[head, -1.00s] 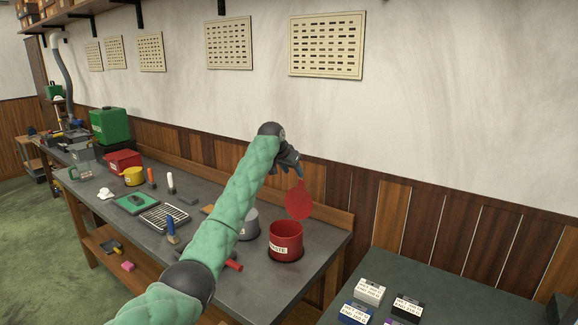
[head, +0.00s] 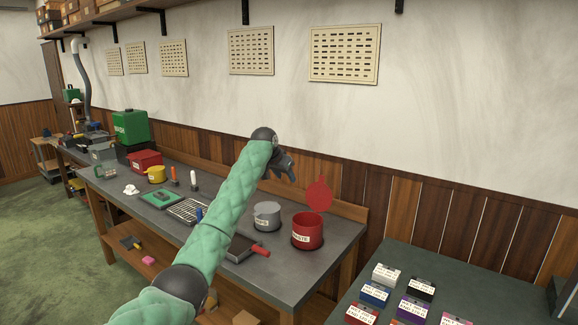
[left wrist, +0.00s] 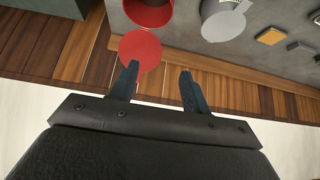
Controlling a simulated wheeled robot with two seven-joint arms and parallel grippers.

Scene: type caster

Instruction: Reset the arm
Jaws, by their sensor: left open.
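My left arm comes in from the left in the head view, and its left gripper (head: 287,170) is raised above the back of the workbench (head: 330,262). In the left wrist view the left gripper (left wrist: 158,88) has its two dark fingers spread apart with nothing between them. A red round disc (head: 319,194) is upright just above the red pot (head: 307,232), below and right of the gripper. In the left wrist view the disc (left wrist: 140,50) lies beyond the left fingertip; whether they touch cannot be told. My right gripper is not in view.
A grey pot (head: 266,216) and a dark tray with a red handle (head: 246,249) stand left of the red pot. A green can (head: 130,128) is farther back. A darker table (head: 440,272) at right carries several small labelled boxes. The wall runs close behind the bench.

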